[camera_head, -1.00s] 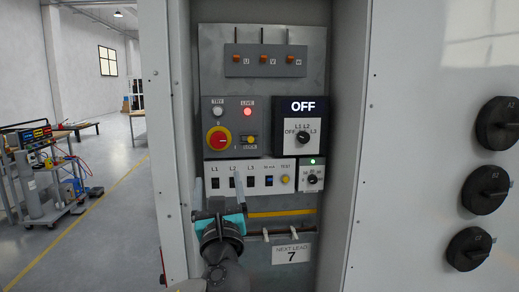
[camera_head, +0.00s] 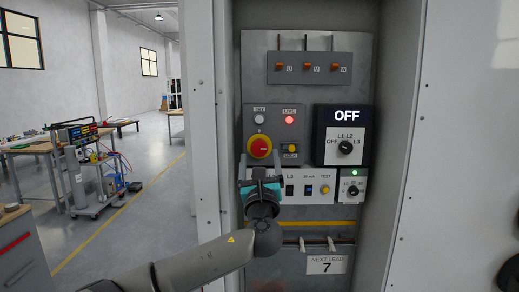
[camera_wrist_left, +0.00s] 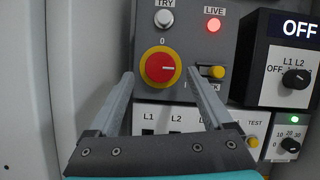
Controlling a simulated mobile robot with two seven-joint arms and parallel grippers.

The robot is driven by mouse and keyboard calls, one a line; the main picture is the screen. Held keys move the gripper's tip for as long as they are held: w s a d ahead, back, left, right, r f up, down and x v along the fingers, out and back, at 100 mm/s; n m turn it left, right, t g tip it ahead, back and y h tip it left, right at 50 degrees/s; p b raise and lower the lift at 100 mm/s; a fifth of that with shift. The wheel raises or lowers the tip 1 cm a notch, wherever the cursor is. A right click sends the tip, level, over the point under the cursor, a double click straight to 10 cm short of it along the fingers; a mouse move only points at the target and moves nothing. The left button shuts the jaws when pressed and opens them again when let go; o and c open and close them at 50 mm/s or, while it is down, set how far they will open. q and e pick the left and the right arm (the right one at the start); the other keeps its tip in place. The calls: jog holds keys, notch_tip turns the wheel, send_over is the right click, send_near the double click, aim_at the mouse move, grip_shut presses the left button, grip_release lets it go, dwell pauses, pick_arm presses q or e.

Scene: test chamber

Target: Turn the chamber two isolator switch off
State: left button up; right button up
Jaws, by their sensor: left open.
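The isolator switch is a red rotary knob on a yellow ring (camera_head: 260,146), on the grey upper-left panel. In the left wrist view the knob (camera_wrist_left: 161,67) has a pale mark on its right side, and a "0" is printed above it. A red lamp under "LIVE" (camera_head: 289,120) is lit. My left gripper (camera_head: 260,160) is open, just below and in front of the knob in the head view. In the left wrist view its fingers (camera_wrist_left: 160,85) stand either side of the knob, apart from it. The gripper hides part of the lower panel. My right gripper is not in view.
A yellow "LOCK" part (camera_head: 292,149) sits right of the knob. A black selector under an "OFF" display (camera_head: 346,115) is further right. A white panel with switches (camera_head: 308,190) lies below. Cabinet side walls (camera_head: 205,150) flank the recess. A cart (camera_head: 85,175) stands at left.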

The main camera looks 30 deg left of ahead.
aim_at(259, 150)
pick_arm(q)
jog(key=shift+x, duration=1.65)
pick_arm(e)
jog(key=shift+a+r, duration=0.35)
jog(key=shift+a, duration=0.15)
pick_arm(q)
jog(key=c, duration=0.7)
grip_shut()
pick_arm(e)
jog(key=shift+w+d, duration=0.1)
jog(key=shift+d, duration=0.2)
